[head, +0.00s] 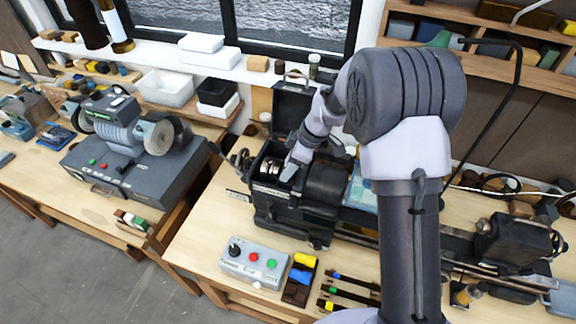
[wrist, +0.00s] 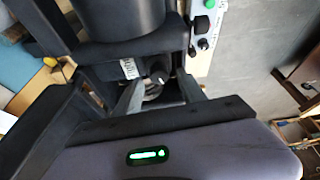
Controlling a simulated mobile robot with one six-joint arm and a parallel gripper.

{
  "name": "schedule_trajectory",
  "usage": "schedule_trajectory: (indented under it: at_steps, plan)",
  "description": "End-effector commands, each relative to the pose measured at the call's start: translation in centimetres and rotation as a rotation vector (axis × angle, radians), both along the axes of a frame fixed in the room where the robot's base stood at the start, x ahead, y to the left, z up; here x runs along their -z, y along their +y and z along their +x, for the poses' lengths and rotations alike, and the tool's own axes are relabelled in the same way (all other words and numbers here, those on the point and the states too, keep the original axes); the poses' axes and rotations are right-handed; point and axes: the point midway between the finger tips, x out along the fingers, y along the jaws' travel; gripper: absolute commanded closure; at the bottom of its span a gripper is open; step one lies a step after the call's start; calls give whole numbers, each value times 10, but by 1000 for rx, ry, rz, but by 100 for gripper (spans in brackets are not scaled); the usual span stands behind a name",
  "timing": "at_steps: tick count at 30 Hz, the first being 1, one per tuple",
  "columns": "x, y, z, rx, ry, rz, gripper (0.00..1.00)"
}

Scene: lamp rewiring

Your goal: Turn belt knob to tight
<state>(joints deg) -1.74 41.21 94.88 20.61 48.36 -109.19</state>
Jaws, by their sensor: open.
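My gripper (head: 289,172) reaches down into the opened headstock of the black lathe (head: 285,208) in the head view. Its two fingers (wrist: 160,95) show apart in the wrist view, with nothing held between them. A small dark round knob (wrist: 159,74) with a pale mark, which looks like the belt knob, lies just beyond the fingertips, roughly in line with the gap. A white label (wrist: 129,68) is beside it. I cannot tell whether a finger touches the knob or which setting it points to. In the head view my arm and gripper hide the knob.
A grey control box (head: 255,262) with a black knob, a red and a green button stands in front of the lathe. Beside it is a dark tray (head: 299,280) with yellow and blue pieces. A bench grinder (head: 130,145) stands on the left bench. The lathe's raised cover (head: 291,105) is behind my gripper.

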Motion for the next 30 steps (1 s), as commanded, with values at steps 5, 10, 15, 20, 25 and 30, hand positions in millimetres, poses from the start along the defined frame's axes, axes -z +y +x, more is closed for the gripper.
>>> schedule_trajectory:
  at_steps: [5,10,15,20,25,30]
  plan:
    - [7,3,1,-1,0,0,52]
    - [7,3,1,-1,0,0,52]
    - [7,3,1,-1,0,0,81]
    - [7,3,1,-1,0,0,100]
    - [8,3,1,7,-1,0,100]
    - [10,3,1,59,-4,-1,100]
